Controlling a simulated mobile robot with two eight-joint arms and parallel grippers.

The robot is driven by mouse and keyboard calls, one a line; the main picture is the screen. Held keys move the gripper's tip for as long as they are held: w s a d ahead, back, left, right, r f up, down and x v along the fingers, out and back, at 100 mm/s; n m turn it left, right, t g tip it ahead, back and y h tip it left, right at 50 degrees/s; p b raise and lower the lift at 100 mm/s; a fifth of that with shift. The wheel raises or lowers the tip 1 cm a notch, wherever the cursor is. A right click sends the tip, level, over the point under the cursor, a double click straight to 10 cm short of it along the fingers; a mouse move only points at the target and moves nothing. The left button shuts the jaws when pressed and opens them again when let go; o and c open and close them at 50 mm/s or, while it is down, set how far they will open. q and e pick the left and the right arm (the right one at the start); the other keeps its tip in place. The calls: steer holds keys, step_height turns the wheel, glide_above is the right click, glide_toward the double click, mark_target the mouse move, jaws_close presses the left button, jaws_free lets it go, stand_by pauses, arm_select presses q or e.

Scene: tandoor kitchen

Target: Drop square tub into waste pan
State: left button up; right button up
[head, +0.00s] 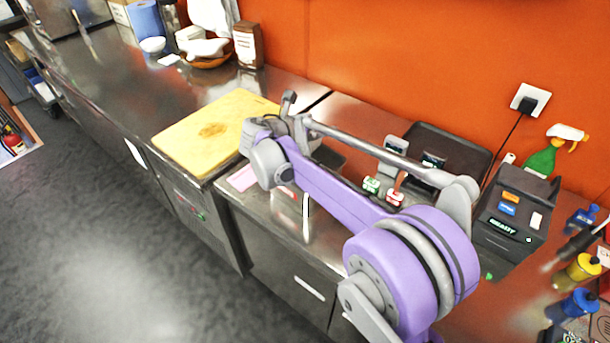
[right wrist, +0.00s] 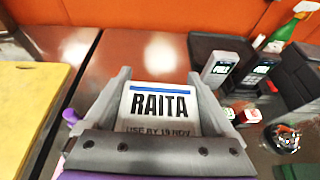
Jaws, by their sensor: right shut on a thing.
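A white square tub (right wrist: 158,108) with a blue stripe and the words RAITA and USE BY 19 NOV is in the right wrist view. My right gripper (right wrist: 158,84) is shut on it, with one grey finger on each side. In the head view my right gripper (head: 290,112) is over the steel counter, just right of the yellow cutting board; its own arm hides most of the tub there. A round metal pan (right wrist: 288,139) with mixed scraps, perhaps the waste pan, shows at the lower right of the right wrist view, right of the tub. My left gripper is not in view.
The yellow cutting board (head: 190,142) lies on the steel counter. A dark tray (head: 445,145), a black label printer (head: 510,222), a green spray bottle (head: 543,158) and several small bottles stand right, near the orange wall. Bare counter (head: 110,80) lies farther left.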

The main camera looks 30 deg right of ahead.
step_height(320, 180, down, 6)
steer(key=b, duration=0.3)
steer(key=shift+r, duration=0.2)
steer(key=o, duration=1.3)
steer(key=shift+a, duration=0.15)
steer(key=v, duration=1)
steer(key=shift+s+a+r, duration=0.2)
steer(key=shift+a, duration=0.05)
